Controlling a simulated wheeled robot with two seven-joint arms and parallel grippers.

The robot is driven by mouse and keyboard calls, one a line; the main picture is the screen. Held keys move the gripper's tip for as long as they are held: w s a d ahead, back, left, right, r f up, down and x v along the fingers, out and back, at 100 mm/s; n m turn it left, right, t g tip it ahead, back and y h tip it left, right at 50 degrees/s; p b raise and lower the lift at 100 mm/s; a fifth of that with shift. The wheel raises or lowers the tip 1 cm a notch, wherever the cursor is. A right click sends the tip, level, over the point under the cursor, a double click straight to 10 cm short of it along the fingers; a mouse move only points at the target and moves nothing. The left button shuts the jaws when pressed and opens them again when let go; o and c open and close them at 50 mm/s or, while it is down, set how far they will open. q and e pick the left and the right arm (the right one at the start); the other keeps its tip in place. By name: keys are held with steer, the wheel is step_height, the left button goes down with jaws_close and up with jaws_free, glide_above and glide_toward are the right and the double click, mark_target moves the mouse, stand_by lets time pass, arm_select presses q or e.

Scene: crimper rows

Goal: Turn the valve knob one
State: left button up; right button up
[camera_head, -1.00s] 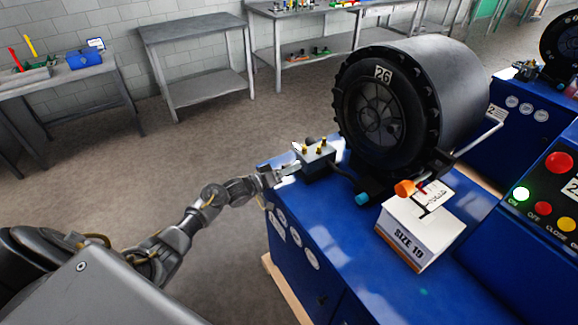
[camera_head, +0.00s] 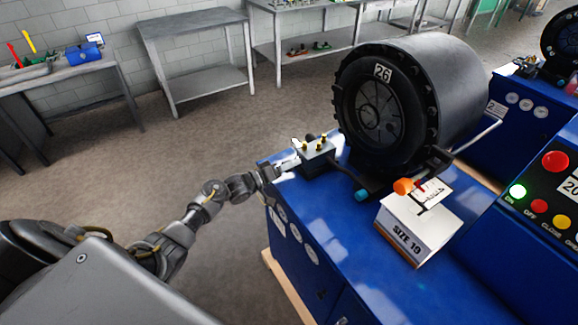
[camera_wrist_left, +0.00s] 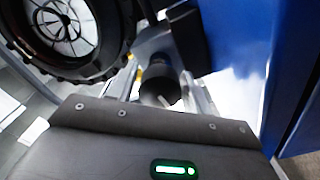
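In the head view the knob is hidden by the gripper and block. My right gripper is not in view.
The black crimper head marked 26 (camera_head: 383,100) rises just right of the valve block. A white SIZE 19 box (camera_head: 416,232) and an orange-ended part (camera_head: 403,186) are farther right. A control panel (camera_head: 549,205) stands at the right edge. Open floor lies left of the bench.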

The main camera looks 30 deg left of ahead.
arm_select(q)
steer(key=shift+o, duration=0.8)
steer(key=shift+s+a, duration=0.15)
steer(key=b+v, duration=0.2)
steer(key=v, duration=0.8)
steer(key=shift+s+a, duration=0.15)
